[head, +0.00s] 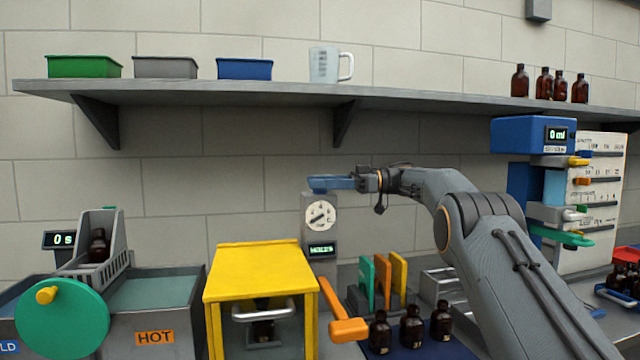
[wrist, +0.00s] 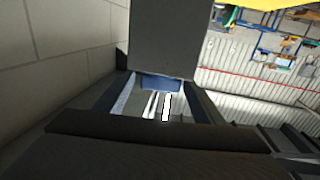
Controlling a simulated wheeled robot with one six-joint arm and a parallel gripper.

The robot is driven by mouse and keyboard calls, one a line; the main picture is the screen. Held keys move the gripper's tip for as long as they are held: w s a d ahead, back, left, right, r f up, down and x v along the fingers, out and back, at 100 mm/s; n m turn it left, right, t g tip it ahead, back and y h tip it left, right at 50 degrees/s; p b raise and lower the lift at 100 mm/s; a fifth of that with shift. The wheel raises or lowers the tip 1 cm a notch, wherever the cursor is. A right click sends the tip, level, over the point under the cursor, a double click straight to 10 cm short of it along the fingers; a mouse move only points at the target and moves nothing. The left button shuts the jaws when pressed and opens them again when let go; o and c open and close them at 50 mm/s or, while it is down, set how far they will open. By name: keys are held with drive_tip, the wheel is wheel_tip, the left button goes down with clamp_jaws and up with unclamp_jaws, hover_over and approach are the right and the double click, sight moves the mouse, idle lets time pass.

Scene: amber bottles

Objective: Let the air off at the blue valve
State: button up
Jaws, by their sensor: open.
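The blue valve (head: 318,185) sits on top of a grey post (head: 308,208) with a round white dial gauge (head: 321,215) on its front. My gripper (head: 334,182) reaches in from the right at the height of the valve. Its fingers overlap the valve in the head view, so contact is unclear there. In the wrist view the valve (wrist: 160,83) shows as a blue block at the end of the grey post (wrist: 168,38). It lies between the tips of my open gripper (wrist: 158,88), with no clear grip on it.
A shelf (head: 225,92) with trays and a mug (head: 324,65) runs above my arm. A blue-topped dispenser (head: 522,134) stands at the right. Brown bottles (head: 411,327) stand in front.

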drive_tip(key=w+d+b, duration=0.1)
drive_tip(key=d+b, duration=0.1)
drive_tip(key=d, duration=0.5)
drive_tip(key=shift+d, duration=0.35)
drive_tip(key=shift+d, duration=0.1)
